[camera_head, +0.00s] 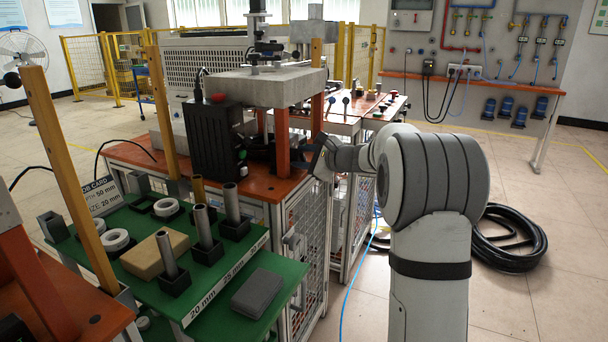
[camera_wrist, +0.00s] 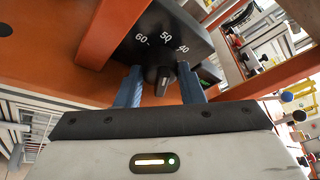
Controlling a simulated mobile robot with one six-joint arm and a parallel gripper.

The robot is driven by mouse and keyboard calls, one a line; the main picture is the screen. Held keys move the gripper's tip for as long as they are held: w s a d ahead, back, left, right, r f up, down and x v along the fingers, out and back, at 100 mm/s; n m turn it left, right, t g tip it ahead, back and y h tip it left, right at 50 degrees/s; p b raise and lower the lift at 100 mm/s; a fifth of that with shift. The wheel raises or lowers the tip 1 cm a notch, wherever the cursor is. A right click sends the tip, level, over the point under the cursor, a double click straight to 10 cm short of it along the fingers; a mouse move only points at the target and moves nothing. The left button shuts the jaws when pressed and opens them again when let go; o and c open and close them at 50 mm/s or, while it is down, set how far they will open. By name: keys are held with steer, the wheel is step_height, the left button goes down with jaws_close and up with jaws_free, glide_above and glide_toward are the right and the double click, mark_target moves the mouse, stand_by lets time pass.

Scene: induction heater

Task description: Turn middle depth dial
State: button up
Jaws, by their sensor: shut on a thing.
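The depth dial (camera_wrist: 163,80) is a small dark knob with a light pointer, on a dark box with the marks 60, 50 and 40 around it. In the wrist view my gripper (camera_wrist: 162,88) has its two blue-grey fingers on either side of the knob, shut on it. The pointer's exact setting is hard to read from this angle. In the head view my gripper (camera_head: 312,157) reaches in beside an orange-red post of the heater bench, and the dial is hidden there.
Orange-red posts (camera_head: 282,142) stand close to my gripper under a grey block (camera_head: 262,88). A black unit (camera_head: 217,142) stands to the left. A green shelf (camera_head: 215,262) with metal rods in holders is at the front left. Black hose (camera_head: 512,240) lies on the floor at right.

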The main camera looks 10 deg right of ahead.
steer(key=shift+f+n+b, duration=0.15)
steer(key=shift+n+b, duration=0.25)
steer(key=shift+b, duration=0.6)
steer(key=o, duration=1)
steer(key=shift+r+p, duration=0.25)
steer(key=shift+p, duration=0.4)
